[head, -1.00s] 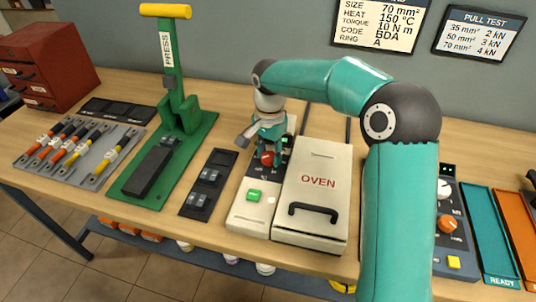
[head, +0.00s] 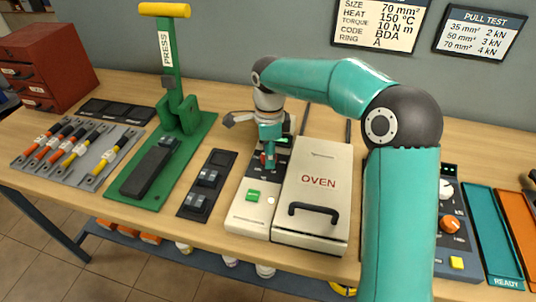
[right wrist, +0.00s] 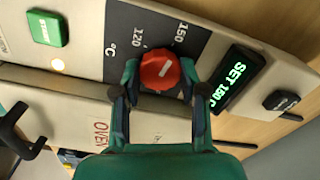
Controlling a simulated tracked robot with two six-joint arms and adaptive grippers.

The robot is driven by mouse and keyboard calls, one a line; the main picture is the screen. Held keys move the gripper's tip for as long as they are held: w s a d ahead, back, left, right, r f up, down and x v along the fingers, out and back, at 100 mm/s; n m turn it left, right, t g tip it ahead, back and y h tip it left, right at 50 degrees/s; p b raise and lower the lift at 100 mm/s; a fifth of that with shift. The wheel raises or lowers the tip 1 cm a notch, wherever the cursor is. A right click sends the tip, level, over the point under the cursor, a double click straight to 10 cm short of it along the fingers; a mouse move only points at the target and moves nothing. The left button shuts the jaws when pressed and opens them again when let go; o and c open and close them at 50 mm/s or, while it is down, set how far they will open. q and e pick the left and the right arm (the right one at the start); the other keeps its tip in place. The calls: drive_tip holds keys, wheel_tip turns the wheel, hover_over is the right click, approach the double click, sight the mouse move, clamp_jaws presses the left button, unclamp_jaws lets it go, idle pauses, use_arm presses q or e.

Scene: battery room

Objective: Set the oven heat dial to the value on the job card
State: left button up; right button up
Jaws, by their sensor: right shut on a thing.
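The job card (head: 376,24) on the wall reads heat 150 °C. The white oven (head: 318,195) stands on the bench with its control panel on the left. In the right wrist view the red heat dial (right wrist: 159,71) sits between marks 120 and 150 on the panel. The display (right wrist: 236,78) beside it reads SET 150 °C in green. My right gripper (head: 268,158) is over the panel, its fingers shut on the sides of the red dial. The fingers hide part of the dial in the head view. My left gripper is not in view.
A green button (right wrist: 47,28) sits on the same panel, near a small lit lamp (right wrist: 58,65). Left of the oven are a black tray (head: 207,185) and the green press (head: 178,125).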

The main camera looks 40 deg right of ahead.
drive_tip(key=shift+a+m, duration=0.1)
drive_tip(key=shift+m, duration=0.5)
drive_tip(key=o, duration=1.1)
drive_tip(key=shift+o, duration=0.2)
drive_tip(key=shift+w+r, duration=0.1)
drive_tip(key=shift+r, duration=0.5)
wheel_tip(320, 180, up, 11)
drive_tip(key=shift+f, duration=0.15)
